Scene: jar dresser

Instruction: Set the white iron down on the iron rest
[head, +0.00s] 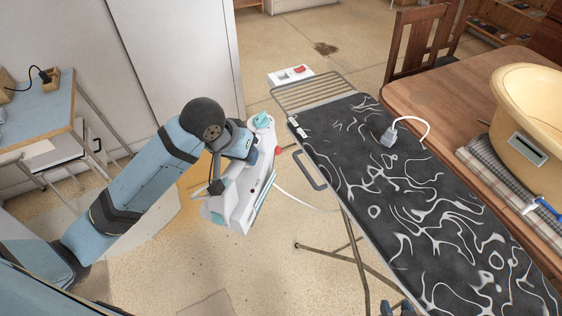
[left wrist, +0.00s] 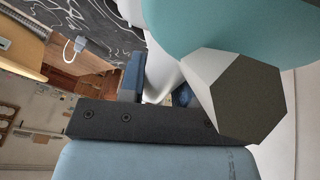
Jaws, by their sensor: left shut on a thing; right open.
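The white iron (head: 243,195) with teal parts hangs in the air left of the ironing board, tilted. My left gripper (head: 228,172) is shut on it. In the left wrist view, white and teal surfaces of the iron (left wrist: 215,28) fill the upper right, close to the camera; the hold itself is partly hidden. The iron rest (head: 308,91), a metal wire rack at the board's far end, is bare. The iron is apart from it, nearer me and to its left. My right gripper (head: 402,308) shows only its tips at the bottom edge, open and empty.
The ironing board (head: 400,190) has a black-and-white cover. A grey plug (head: 389,138) with a white cord lies on it. A white-and-red box (head: 291,76) is beyond the rest. A wooden table (head: 440,100) with a yellow tub (head: 535,105) stands right. Folding legs (head: 345,245) stand below.

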